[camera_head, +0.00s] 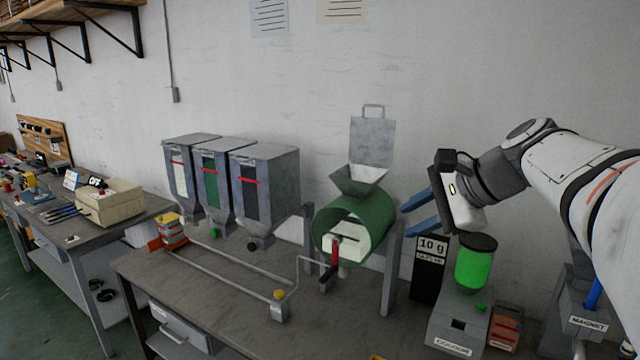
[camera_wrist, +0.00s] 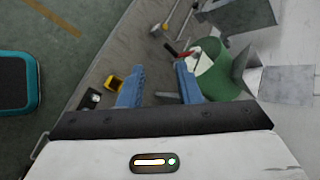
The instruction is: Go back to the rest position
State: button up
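My gripper (camera_head: 418,208) is at the end of my white arm on the right of the head view. Its two blue fingers point left toward the green drum. In the wrist view my gripper (camera_wrist: 158,86) shows its blue fingers spread apart, with nothing between them but the bench behind. The green drum (camera_head: 375,214) with its grey hopper stands on the bench, left of the fingers. It also shows in the wrist view (camera_wrist: 222,78), right of the fingers. The fingers appear apart from it.
Three grey hoppers (camera_head: 265,185) stand left on the bench (camera_head: 150,268). Below my gripper stand a black 10 g sign (camera_head: 429,268) and a dispenser with a green container (camera_head: 474,266). A magnet box (camera_head: 588,322) is at right. Another table (camera_head: 90,250) is far left.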

jog(key=s+f+n+g+h+b, duration=0.1)
jog(key=s+f+n+h+b, duration=0.1)
jog(key=s+f+n, duration=0.5)
jog(key=s+a+f+n+g+h+b, duration=0.1)
jog(key=s+f+n+h, duration=0.4)
jog(key=f, duration=1.2)
jog(key=s+n+g, duration=0.1)
jog(key=s+n, duration=0.2)
jog(key=s, duration=0.3)
jog(key=shift+s+f+b, duration=0.15)
jog(key=shift+f+b, duration=0.25)
